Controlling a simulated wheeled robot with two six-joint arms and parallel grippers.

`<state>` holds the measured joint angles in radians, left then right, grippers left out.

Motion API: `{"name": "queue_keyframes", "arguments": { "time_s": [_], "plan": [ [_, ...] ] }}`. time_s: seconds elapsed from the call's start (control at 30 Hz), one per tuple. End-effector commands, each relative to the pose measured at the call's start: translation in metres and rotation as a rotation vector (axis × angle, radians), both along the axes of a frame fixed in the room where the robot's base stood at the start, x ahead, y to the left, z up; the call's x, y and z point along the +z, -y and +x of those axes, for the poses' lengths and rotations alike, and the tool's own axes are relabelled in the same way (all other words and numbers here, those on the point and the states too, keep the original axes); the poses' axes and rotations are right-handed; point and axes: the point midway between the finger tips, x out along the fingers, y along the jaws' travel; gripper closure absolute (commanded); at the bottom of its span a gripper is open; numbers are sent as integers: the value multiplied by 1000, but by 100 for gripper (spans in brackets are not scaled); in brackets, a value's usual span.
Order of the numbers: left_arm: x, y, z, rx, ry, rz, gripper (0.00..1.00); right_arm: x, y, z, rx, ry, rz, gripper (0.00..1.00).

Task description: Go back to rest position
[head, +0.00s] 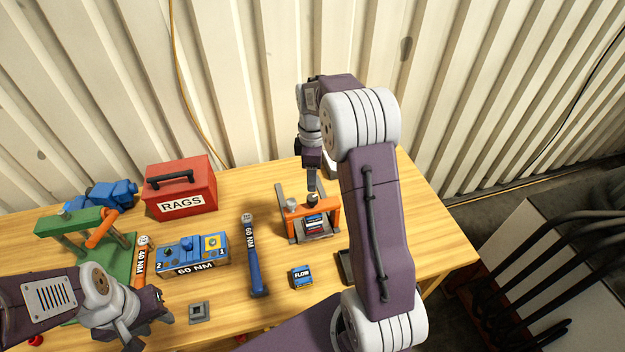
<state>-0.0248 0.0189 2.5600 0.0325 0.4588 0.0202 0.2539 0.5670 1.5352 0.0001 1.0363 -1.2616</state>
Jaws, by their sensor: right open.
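My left gripper (155,318) is low at the left, over the table's front part near a small grey square block. Its jaws are seen at an angle, and I cannot tell whether they are open. My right gripper (312,188) points down over the orange clamp fixture (325,212) at the back of the table. It is open, with its fingers close above the fixture's dark knob. I cannot tell whether they touch it. My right arm rises in front and hides part of the table.
The wooden table (225,315) holds a red RAGS box (181,190), a blue 60 NM box (193,256), a blue-handled wrench (256,262), a FLOW box (301,277), the grey block (199,312) and a green stand (70,222). A corrugated wall (240,80) stands behind.

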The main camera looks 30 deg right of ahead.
Motion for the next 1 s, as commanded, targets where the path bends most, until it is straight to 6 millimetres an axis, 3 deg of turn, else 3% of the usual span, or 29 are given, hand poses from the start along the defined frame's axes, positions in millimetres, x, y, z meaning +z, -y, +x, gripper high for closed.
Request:
{"name": "queue_keyframes", "arguments": {
  "time_s": [0.33,0.47,0.57,0.67,0.8,0.9,1.0],
  "plan": [
    [-1,0,0,0,0,0,64,-2,-1,0,2,0,0,46],
    [-21,0,0,0,0,0,64,5,-25,7,61,55,-12,46],
    [-41,0,0,0,0,0,64,-5,-61,-29,119,42,-5,46],
    [-55,0,0,0,0,0,64,-25,-89,-71,26,44,5,46],
    [-68,0,0,0,0,0,64,-66,-113,-139,-307,47,25,46],
    [-66,0,0,0,0,0,64,-88,-114,-179,-637,43,34,46],
    [-64,0,0,0,0,0,64,-99,-114,-186,-876,56,48,46]
  ]
}}
